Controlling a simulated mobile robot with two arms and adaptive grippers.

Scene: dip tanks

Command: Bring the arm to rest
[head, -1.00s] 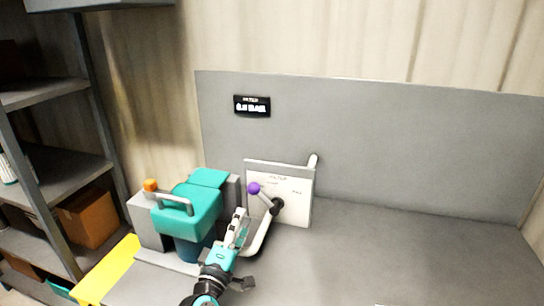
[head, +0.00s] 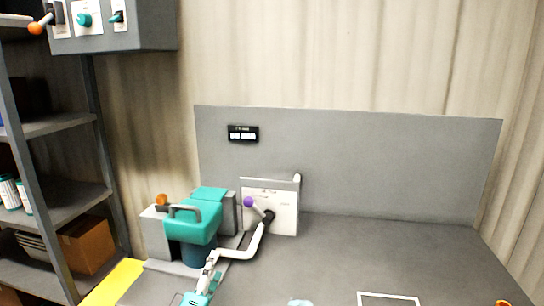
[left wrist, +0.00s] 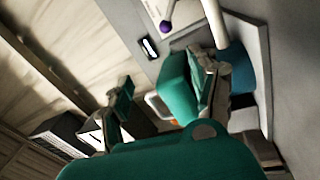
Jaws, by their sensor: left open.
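My left gripper (head: 203,278) is low in the head view, in front of the teal-lidded tank unit (head: 192,222). It is open, with nothing between its fingers. In the left wrist view the two fingers of the left gripper (left wrist: 160,92) are spread wide, and the teal tank lid (left wrist: 174,82) shows beyond them. A white panel (head: 284,212) with a purple-knobbed lever (head: 249,202) stands right of the tank, apart from the gripper. My right gripper is not in view.
A grey bench (head: 340,255) extends right, mostly clear, with a white outline (head: 388,298) at the front. A yellow strip (head: 113,283) and shelving (head: 60,190) are at left. A control box (head: 150,35) hangs at upper left. A small display (head: 243,134) is on the backboard.

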